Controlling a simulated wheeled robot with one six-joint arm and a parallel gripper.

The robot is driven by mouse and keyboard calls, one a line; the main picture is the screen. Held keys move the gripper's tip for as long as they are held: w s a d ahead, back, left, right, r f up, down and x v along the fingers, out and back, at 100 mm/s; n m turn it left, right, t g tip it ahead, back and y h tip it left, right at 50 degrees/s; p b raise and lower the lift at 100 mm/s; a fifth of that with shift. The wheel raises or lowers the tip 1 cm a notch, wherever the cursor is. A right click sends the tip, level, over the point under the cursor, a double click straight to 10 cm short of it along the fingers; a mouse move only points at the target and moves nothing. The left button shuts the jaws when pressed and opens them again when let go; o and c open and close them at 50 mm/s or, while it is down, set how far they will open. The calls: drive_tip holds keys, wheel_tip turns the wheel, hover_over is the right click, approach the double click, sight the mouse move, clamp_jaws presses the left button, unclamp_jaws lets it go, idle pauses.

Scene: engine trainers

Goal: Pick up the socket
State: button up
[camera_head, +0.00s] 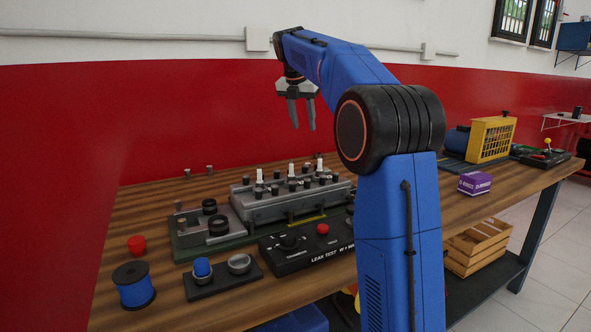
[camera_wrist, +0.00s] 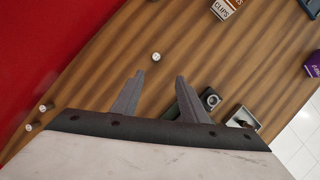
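My gripper (camera_head: 303,128) is raised well above the back of the wooden workbench (camera_head: 130,310), fingers pointing down. Its fingers are apart and nothing is between them, as the wrist view also shows (camera_wrist: 160,78). No part is plainly recognisable as the socket. A low black holder (camera_head: 222,284) on the near bench carries a blue-topped round piece (camera_head: 202,268) and a metal ring-like piece (camera_head: 239,263); I cannot tell whether either is the socket. The engine trainer (camera_head: 290,204) with several upright plugs stands behind it. My arm hides part of the bench.
A leak test box (camera_head: 310,244), blue spool (camera_head: 134,285) and red cap (camera_head: 137,244) crowd the near bench. A purple box (camera_head: 474,183) and yellow caged unit (camera_head: 490,139) stand right. The red wall (camera_head: 80,150) rises behind. A small peg (camera_wrist: 156,57) stands beyond the fingertips.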

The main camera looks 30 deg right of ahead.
drive_tip(key=shift+w+a+x, duration=0.15)
drive_tip(key=shift+x, duration=2.75)
drive_tip(key=shift+w+a+x, duration=0.1)
drive_tip(key=shift+x, duration=2.85)
drive_tip(key=shift+w+a+x, duration=0.15)
drive_tip(key=shift+x, duration=2.75)
drive_tip(key=shift+c, duration=0.2)
clamp_jaws()
